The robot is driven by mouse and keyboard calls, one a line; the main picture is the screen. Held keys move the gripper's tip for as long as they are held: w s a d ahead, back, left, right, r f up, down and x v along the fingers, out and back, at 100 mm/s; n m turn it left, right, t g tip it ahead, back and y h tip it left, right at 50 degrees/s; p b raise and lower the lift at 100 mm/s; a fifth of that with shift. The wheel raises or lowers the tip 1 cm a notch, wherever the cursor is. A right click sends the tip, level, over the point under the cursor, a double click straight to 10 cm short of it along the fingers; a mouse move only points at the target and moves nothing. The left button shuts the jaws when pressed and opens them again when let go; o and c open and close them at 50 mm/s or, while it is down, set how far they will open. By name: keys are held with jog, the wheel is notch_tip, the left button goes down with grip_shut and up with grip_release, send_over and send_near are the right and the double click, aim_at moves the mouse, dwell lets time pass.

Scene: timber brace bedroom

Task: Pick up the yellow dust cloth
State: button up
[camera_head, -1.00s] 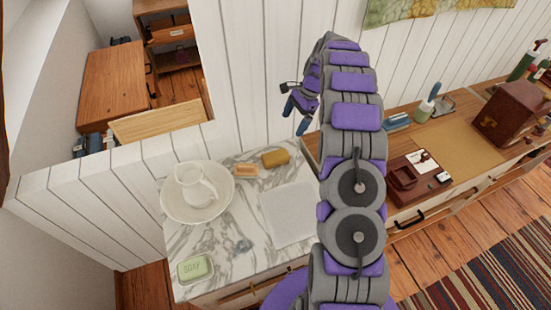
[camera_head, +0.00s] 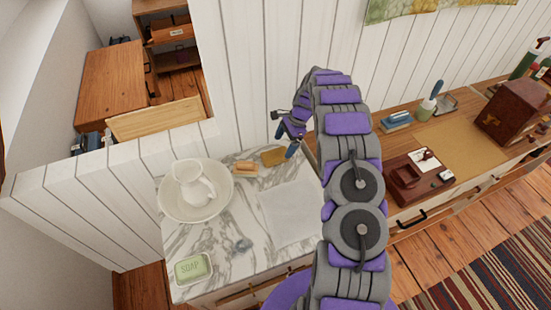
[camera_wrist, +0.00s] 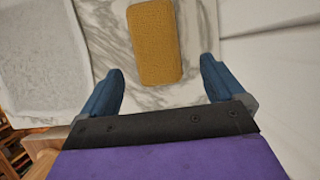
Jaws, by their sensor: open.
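The yellow dust cloth (camera_head: 273,157) lies on the marble top near the white plank wall. It is a folded, textured, mustard-yellow pad. In the wrist view the cloth (camera_wrist: 155,42) is ahead of my gripper, between the lines of the two blue fingers. My gripper (camera_head: 284,143) is above the marble at the cloth's right side in the head view. In the wrist view my gripper (camera_wrist: 162,88) is open, with nothing between its fingers. The fingers appear apart from the cloth.
An orange-brown block (camera_head: 245,168) lies left of the cloth. A white basin (camera_head: 168,205) with a pitcher (camera_head: 194,185), a green soap (camera_head: 193,268) and a white towel (camera_head: 290,212) share the marble top (camera_head: 215,240). The plank wall (camera_head: 255,110) stands close behind.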

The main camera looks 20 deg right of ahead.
aim_at(279, 152)
jog(key=shift+b+x, duration=0.85)
jog(key=shift+x, duration=1.95)
jog(key=shift+s+a+r, duration=0.1)
jog(key=shift+a+r, duration=0.05)
jog(key=shift+c, duration=0.2)
jog(key=c, duration=1)
